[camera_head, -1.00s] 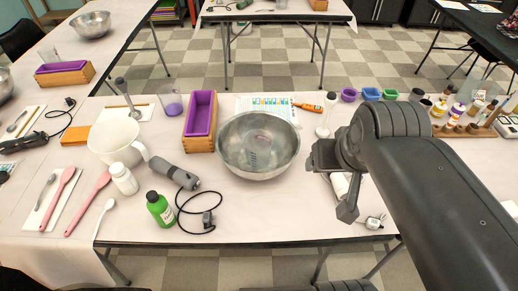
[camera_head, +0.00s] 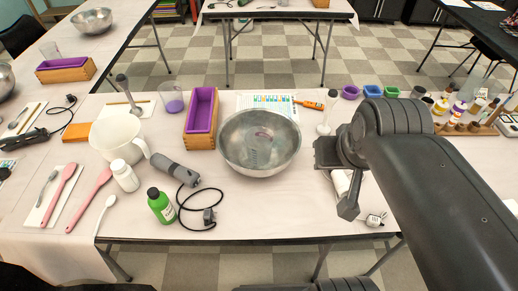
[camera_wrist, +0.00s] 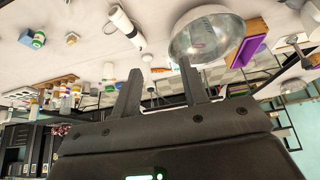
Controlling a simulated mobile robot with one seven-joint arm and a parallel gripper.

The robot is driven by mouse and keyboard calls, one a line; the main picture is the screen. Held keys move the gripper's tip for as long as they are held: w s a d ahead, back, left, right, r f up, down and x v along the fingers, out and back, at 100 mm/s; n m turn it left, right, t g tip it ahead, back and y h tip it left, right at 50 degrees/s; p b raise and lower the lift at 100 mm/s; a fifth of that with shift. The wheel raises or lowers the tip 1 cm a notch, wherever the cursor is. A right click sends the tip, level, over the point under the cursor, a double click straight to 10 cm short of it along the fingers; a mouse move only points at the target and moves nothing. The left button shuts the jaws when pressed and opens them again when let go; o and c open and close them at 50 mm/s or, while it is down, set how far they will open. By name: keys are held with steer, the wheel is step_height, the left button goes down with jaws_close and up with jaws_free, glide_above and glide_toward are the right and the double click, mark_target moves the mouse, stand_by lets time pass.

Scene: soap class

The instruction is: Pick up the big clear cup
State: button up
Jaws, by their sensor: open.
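A clear cup (camera_head: 171,98) with purple liquid in its bottom stands upright at the back left of the table, left of the wooden mould with a purple liner. My gripper (camera_head: 338,181) is over the right part of the table, to the right of the metal bowl and well apart from the cup. In the wrist view my gripper (camera_wrist: 160,85) shows two spread fingers with nothing between them. I cannot make out the clear cup in the wrist view.
The metal bowl (camera_head: 260,143) and the purple-lined mould (camera_head: 201,118) stand between my gripper and the cup. A white pitcher (camera_head: 117,139), a stick blender (camera_head: 176,171) with its cord and a green bottle (camera_head: 161,206) are at the left. Small coloured cups (camera_head: 372,92) stand at the back right.

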steer(key=shift+c, duration=1.2)
